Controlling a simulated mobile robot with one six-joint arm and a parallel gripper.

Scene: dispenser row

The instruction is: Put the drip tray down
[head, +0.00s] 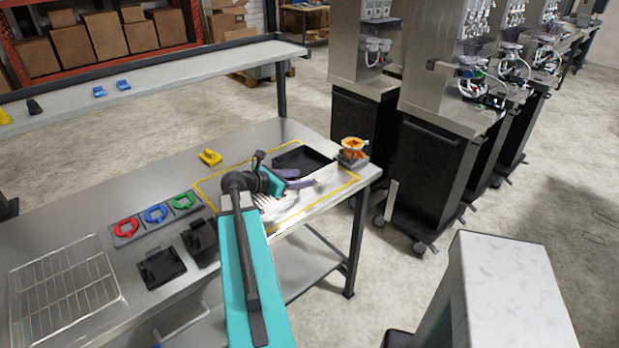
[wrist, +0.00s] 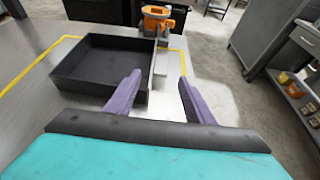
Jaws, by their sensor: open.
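The drip tray, a black open rectangular box (head: 303,158), rests on the steel table inside a yellow outline, near the table's right end. In the wrist view the tray (wrist: 85,88) fills the upper left and looks empty and level. My gripper (head: 296,179) is at the tray's near right side, its purple fingers apart. In the wrist view my gripper (wrist: 160,92) is open, with the tray's right wall showing between the fingertips. The left finger overlaps the near right corner. I cannot tell whether it touches.
An orange part on a grey block (head: 353,151) stands just beyond the tray at the table corner. A yellow clip (head: 210,157), red, blue and green rings (head: 156,214), black holders (head: 162,268) and a wire rack (head: 65,285) lie leftward. Dispenser cabinets (head: 437,175) stand to the right.

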